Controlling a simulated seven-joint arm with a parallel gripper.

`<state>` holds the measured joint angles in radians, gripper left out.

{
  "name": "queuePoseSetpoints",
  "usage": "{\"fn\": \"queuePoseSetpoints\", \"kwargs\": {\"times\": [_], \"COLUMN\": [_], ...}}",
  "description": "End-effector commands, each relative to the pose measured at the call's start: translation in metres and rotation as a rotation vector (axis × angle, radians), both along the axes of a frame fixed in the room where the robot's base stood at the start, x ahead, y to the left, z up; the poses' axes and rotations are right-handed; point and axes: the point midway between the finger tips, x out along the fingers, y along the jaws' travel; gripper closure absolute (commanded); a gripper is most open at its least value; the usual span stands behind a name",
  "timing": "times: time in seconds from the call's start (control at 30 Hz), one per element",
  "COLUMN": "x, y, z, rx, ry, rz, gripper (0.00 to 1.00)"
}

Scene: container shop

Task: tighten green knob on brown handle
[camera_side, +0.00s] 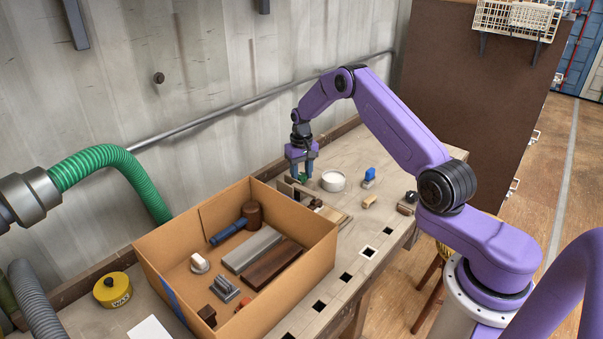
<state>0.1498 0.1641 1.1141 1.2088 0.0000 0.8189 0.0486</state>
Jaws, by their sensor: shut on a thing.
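My gripper (301,174) points straight down over the back part of the workbench, just behind the cardboard box. It is shut on a small green thing, the green knob (303,177), of which only a little shows between the fingers. Small brown and dark pieces (316,203) lie just below and beside the fingertips on a pale wooden board (334,214). I cannot tell which of them is the brown handle, or whether the knob touches it, because the fingers and the box edge hide the spot.
An open cardboard box (318,252) holding several wood and metal pieces stands in front. A white round dish (333,181), a blue-topped item (369,175) and a small wooden block (370,202) lie right of the gripper. A yellow wax tin (112,290) is at left.

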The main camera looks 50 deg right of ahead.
Motion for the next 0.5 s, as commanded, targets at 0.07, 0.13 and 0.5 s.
{"fn": "queuePoseSetpoints", "kwargs": {"times": [0.07,0.13,0.5], "x": [0.0004,0.0004,0.0006], "y": [0.0000,0.0000,0.0004], "z": [0.0010,0.0010,0.0009], "rx": [0.000,0.000,0.000], "ry": [-0.001,-0.001,-0.001], "rz": [-0.001,-0.001,0.001], "gripper": [0.87,0.87,0.46]}}
